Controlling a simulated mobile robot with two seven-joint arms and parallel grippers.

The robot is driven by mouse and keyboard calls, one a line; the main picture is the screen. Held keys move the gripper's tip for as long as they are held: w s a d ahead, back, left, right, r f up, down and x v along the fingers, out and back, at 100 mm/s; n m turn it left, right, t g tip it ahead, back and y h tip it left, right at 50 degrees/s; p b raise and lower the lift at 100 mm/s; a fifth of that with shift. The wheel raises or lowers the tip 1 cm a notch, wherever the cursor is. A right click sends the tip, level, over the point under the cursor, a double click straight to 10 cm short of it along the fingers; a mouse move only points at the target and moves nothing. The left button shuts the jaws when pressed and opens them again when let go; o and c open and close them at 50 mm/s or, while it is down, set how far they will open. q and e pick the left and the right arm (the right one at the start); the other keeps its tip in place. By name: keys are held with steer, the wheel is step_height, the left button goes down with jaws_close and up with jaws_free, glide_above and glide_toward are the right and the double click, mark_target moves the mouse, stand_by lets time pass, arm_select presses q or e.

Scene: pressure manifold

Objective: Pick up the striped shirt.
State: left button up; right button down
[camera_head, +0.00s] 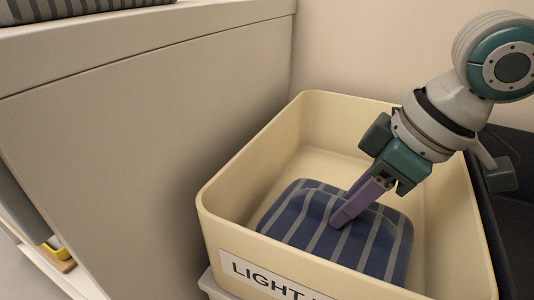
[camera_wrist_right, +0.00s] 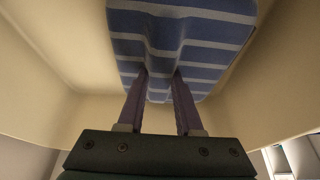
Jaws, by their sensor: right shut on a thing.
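The striped shirt (camera_head: 310,222) is folded, dark blue with grey stripes, and lies inside a cream bin in the head view. In the right wrist view the shirt (camera_wrist_right: 185,48) fills the top middle, with a raised fold between the fingers. My right gripper (camera_head: 343,218) reaches down into the bin from the upper right, its purple fingers shut on the shirt's raised fold. It also shows in the right wrist view (camera_wrist_right: 160,80). Whether the shirt is clear of the bin floor I cannot tell. My left gripper is not in view.
The cream bin (camera_head: 225,205) has a label reading "LIGHT", the rest cut off. Its walls surround the shirt. A large grey cabinet (camera_head: 150,110) stands close on the left, with another striped cloth (camera_head: 60,10) on top. A dark surface lies right of the bin.

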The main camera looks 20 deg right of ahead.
step_height(320, 180, up, 30)
steer(key=p, duration=2.3)
steer(key=shift+p, duration=0.4)
steer(key=shift+r, duration=0.1)
